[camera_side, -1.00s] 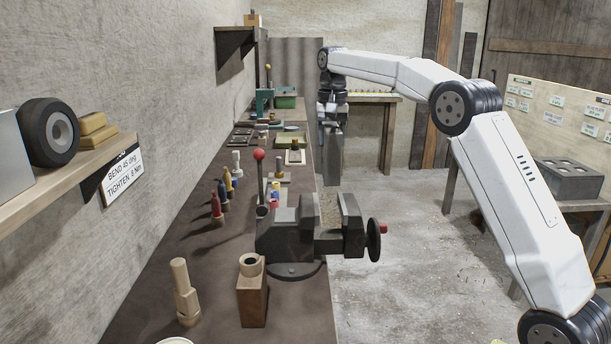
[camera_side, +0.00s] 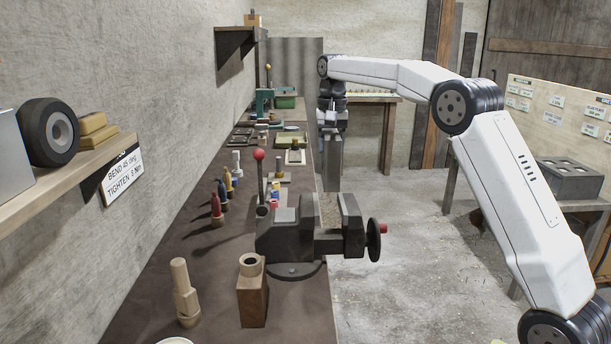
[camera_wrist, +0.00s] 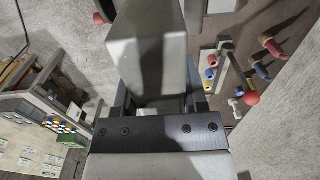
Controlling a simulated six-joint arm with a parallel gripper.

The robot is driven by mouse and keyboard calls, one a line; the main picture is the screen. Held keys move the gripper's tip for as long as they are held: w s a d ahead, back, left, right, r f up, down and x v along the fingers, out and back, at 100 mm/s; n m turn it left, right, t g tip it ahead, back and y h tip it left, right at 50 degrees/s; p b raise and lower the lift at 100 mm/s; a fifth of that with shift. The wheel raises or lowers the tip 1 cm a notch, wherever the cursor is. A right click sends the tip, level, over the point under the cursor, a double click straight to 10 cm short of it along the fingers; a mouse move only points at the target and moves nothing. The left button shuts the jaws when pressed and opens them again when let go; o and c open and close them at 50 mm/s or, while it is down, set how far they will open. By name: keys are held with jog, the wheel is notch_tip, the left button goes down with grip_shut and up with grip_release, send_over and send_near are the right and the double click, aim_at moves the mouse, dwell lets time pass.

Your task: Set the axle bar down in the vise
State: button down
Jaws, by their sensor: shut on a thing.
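The axle bar is a grey, square-edged bar (camera_side: 333,166) hanging upright below my gripper (camera_side: 333,128) at the far right edge of the bench. In the wrist view the bar (camera_wrist: 150,48) fills the upper middle, between the two fingers of my gripper (camera_wrist: 155,98), which is shut on it. The dark grey vise (camera_side: 290,240) is bolted to the near right edge of the bench. Its jaws stand apart, with a gap (camera_side: 329,212) between them. The bar is behind the vise in the side view, above its jaws and apart from it.
A red-knobbed lever (camera_side: 259,156) stands upright just left of the vise. A wooden block with a socket (camera_side: 252,292) and a wooden peg (camera_side: 185,294) stand in front. The floor right of the bench is open.

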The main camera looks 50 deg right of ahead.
notch_tip(320, 180, down, 13)
dwell(2.2)
jog(key=shift+f, duration=0.25)
dwell(0.5)
jog(key=shift+c, duration=0.2)
grip_release()
jog(key=shift+f, duration=0.15)
